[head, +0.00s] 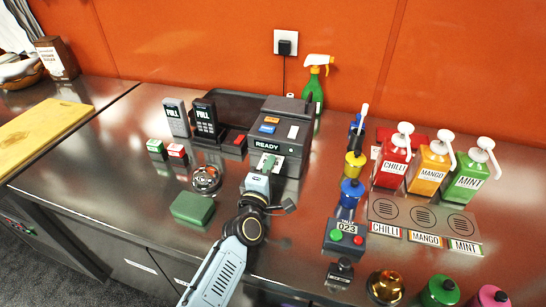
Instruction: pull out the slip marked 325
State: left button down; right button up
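The dark machine marked READY (262,145) stands at the back middle of the steel counter, with blue and orange buttons on top. My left gripper (267,164) is at its front face, just below the READY label, and seems to touch or nearly touch it. The gripper's body hides part of that front. The fingers are small and seen from behind, so I cannot tell whether they are open or shut. No slip marked 325 can be made out; any slip at the machine's front is hidden or too small to read. My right gripper is not in view.
Two card terminals (205,117) stand left of the machine. A green box (192,208) and a round metal dish (206,179) lie left of my arm. A tally box reading 023 (345,237), sauce pumps (393,160) and a dark tray (424,214) are on the right.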

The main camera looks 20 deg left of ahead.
pick_arm(q)
jog(key=shift+s, duration=0.15)
jog(key=shift+s+a+f+p, duration=0.15)
jog(key=shift+s+p, duration=0.25)
jog(key=shift+s, duration=0.9)
jog(key=shift+s+d+f+p, duration=0.1)
jog(key=shift+s+p, duration=0.25)
jog(key=shift+s, duration=0.95)
jog(key=shift+r, duration=0.15)
jog(key=r+p, duration=0.1)
jog(key=s+r+p, duration=0.1)
jog(key=r+p, duration=0.1)
jog(key=s+r+p, duration=0.1)
jog(key=p, duration=0.1)
jog(key=shift+r, duration=0.3)
